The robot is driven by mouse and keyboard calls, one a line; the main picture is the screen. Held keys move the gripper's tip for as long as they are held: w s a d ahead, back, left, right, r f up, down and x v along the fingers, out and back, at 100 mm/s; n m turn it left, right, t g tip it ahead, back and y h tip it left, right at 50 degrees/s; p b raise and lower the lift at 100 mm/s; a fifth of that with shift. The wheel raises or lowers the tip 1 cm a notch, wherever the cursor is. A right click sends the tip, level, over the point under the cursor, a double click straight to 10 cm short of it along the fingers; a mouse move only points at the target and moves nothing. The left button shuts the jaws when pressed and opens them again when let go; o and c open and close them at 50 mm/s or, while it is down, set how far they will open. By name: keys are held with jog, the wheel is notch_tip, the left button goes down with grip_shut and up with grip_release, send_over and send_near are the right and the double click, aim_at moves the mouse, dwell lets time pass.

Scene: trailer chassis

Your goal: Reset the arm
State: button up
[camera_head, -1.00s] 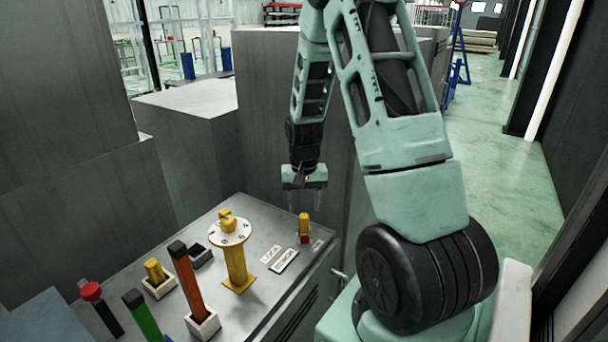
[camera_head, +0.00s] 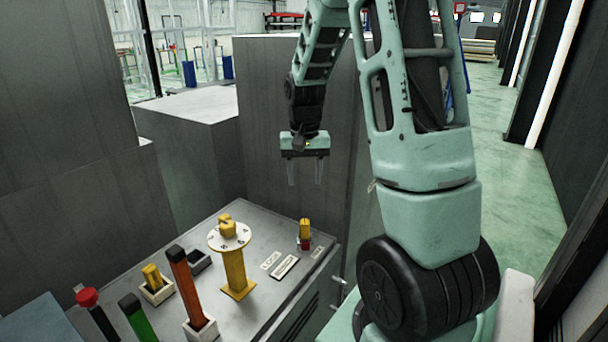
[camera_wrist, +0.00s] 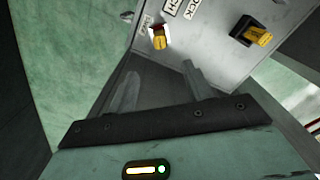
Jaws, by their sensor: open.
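My gripper (camera_head: 305,172) hangs from my raised arm, fingers pointing down, above the far right end of a grey control console (camera_head: 205,300). Its two fingers are apart with nothing between them. It also shows in the wrist view (camera_wrist: 158,85), where the fingers point toward the console's edge. A small yellow switch with a red base (camera_head: 304,231) stands on the console below the gripper, clear of it. The same yellow switch shows in the wrist view (camera_wrist: 159,40) beyond the fingertips.
The console carries a yellow rotary knob on a post (camera_head: 236,260), an orange lever (camera_head: 184,283), a green lever (camera_head: 138,318), a red-topped lever (camera_head: 90,303) and a small yellow lever (camera_head: 155,280). Tall grey cabinets (camera_head: 290,100) stand behind. Green floor (camera_head: 505,190) is open at right.

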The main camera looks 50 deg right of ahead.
dwell(0.3)
jog(key=s+a+n, duration=0.3)
jog(key=a+n, duration=0.2)
jog(key=a, duration=0.6)
jog(key=s+a+n+t, duration=0.1)
jog(key=s+a+n, duration=0.25)
jog(key=a, duration=0.85)
jog(key=s+a+n, duration=0.2)
jog(key=a+n, duration=0.3)
jog(key=a, duration=0.6)
jog(key=s+a+r+n+g, duration=0.1)
jog(key=s+a+n, duration=0.3)
jog(key=s+a, duration=0.2)
jog(key=shift+s+a+r+y, duration=0.25)
jog(key=shift+s+a+y, duration=0.1)
jog(key=shift+s, duration=0.9)
